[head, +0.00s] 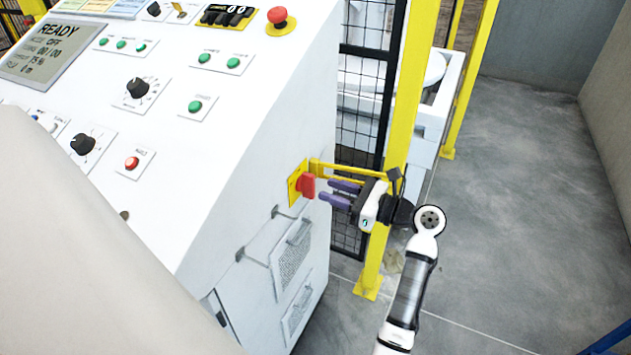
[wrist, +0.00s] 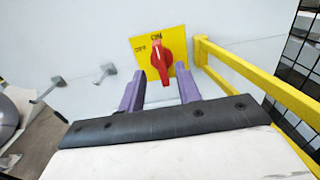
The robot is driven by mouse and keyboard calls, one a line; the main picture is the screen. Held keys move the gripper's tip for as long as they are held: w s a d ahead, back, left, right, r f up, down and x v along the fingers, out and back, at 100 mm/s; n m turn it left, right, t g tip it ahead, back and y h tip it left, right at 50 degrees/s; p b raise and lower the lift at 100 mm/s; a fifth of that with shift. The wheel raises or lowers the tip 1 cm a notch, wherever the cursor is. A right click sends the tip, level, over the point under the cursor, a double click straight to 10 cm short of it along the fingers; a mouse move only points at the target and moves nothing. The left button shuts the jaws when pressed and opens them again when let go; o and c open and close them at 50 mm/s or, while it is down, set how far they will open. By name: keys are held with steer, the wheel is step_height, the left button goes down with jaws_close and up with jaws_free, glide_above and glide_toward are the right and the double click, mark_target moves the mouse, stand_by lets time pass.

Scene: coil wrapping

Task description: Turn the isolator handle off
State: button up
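The red isolator handle (head: 306,186) sits on a yellow plate (head: 294,184) on the side of the white control cabinet. In the wrist view the handle (wrist: 161,62) stands upright, its white mark toward the ON label at the top of the plate (wrist: 143,47); an OFF label is at the left. My gripper (head: 322,191) faces the plate with its purple fingers apart and nothing between them. In the wrist view the fingers (wrist: 161,86) lie below and to either side of the handle. The fingertips appear just short of the handle; contact cannot be told.
A yellow rail (wrist: 240,68) juts out right of the plate, close to my gripper. A yellow post (head: 400,110) and black mesh fence (head: 362,125) stand behind. Cabinet door handles (wrist: 107,75) stick out at the left. The grey floor (head: 530,180) at right is clear.

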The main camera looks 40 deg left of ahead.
mark_target(314, 185)
steer(key=x, duration=0.5)
steer(key=shift+p, duration=0.3)
jaws_close()
